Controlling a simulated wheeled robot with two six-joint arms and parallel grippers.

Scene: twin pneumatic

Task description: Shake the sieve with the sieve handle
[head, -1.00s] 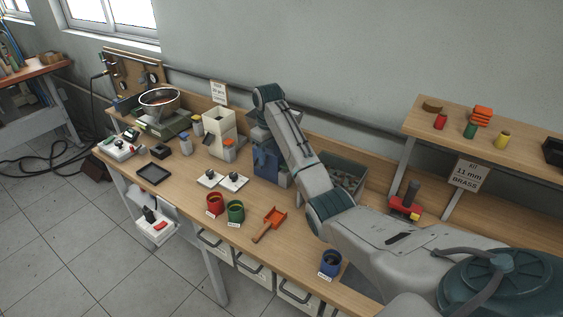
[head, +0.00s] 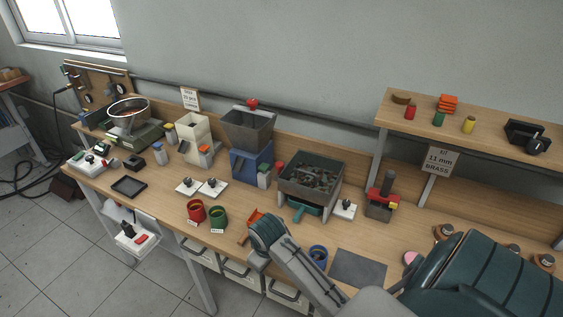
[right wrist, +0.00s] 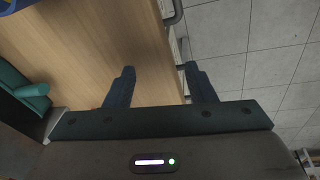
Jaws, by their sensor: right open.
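The sieve (head: 299,184) is a dark grey open box holding dark pieces, standing on the bench in the head view. Its teal sieve handle (head: 300,211) sticks out at the front. A teal part, which looks like the handle, shows at the left edge of the right wrist view (right wrist: 24,88). My right gripper (right wrist: 159,70) is open and empty, with its fingers over the bench's front edge, apart from the teal part. In the head view my right arm reaches in front of the bench, and its fingers cannot be made out. My left gripper is not in view.
Near my arm are an orange scoop (head: 250,224), a red cup (head: 196,212), a green cup (head: 217,218) and a blue cup (head: 318,257). A blue machine with a grey hopper (head: 248,130) stands left of the sieve. A grey mat (head: 358,268) lies clear on the right.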

